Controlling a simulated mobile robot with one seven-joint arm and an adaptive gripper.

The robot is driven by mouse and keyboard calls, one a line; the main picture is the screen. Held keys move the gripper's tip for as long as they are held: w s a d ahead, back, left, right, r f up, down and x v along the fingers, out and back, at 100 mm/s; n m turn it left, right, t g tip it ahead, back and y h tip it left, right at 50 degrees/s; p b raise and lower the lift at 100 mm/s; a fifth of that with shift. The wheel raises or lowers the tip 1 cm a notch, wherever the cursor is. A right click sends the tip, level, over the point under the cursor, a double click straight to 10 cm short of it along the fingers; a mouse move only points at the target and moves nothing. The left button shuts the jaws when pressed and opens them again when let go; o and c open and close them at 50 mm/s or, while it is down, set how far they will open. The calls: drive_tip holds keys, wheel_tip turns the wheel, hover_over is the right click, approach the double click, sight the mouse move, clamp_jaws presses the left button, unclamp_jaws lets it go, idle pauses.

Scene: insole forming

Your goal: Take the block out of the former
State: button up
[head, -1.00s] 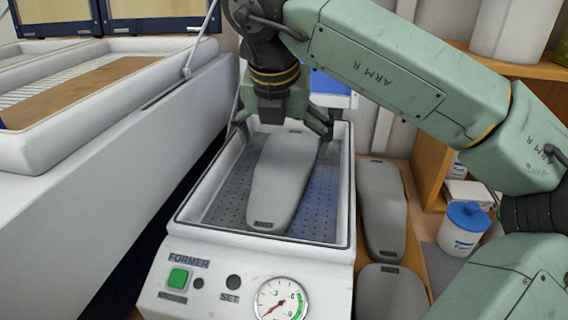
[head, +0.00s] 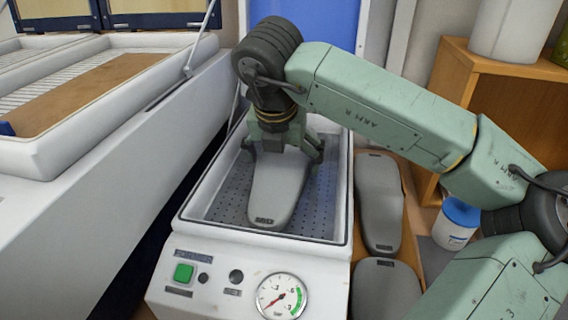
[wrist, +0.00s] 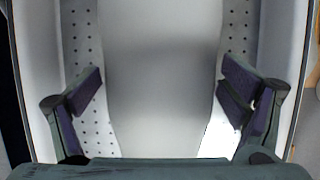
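The block (head: 276,195) is a grey, sole-shaped form lying lengthwise on the perforated bed of the former (head: 222,225), a white open box with a control panel. The block also fills the middle of the wrist view (wrist: 160,90). My gripper (head: 285,155) is over the block's far half, pointing down, with one finger at each long side. In the wrist view my gripper (wrist: 162,80) has its dark pads spread beside the block's edges. Whether they touch it I cannot tell. The block's far end is hidden behind my gripper in the head view.
Two similar grey blocks (head: 379,205) (head: 386,290) lie on a wooden surface right of the former. A blue-lidded tub (head: 456,222) stands further right by a wooden shelf (head: 470,95). A large white machine (head: 90,200) stands close on the left. The former's walls surround my fingers.

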drive_tip(key=c, duration=1.1)
drive_tip(key=shift+r, duration=0.1)
drive_tip(key=shift+c, duration=0.2)
